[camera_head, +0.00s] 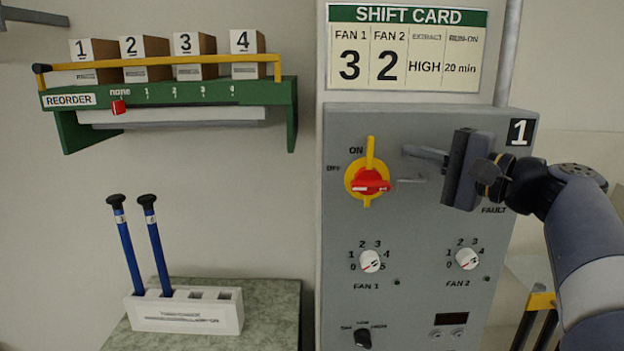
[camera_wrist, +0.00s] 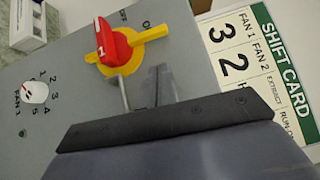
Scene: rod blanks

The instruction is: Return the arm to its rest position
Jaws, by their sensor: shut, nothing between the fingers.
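My gripper (camera_head: 408,165) is in front of the upper part of the grey control panel (camera_head: 420,225), right of the red and yellow rotary switch (camera_head: 369,182). Its fingers are shut and hold nothing. My arm comes in from the right edge and covers part of the panel's right side. In the wrist view the fingers (camera_wrist: 147,86) point toward the switch (camera_wrist: 118,45); whether they touch it cannot be told.
The panel carries a FAN 1 knob (camera_head: 370,261), a FAN 2 knob (camera_head: 467,258) and a lower black knob (camera_head: 363,338). A shift card (camera_head: 405,48) hangs above. At left are a green shelf (camera_head: 290,110) with boxes and a white holder (camera_head: 185,318) with two blue rods (camera_head: 130,250).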

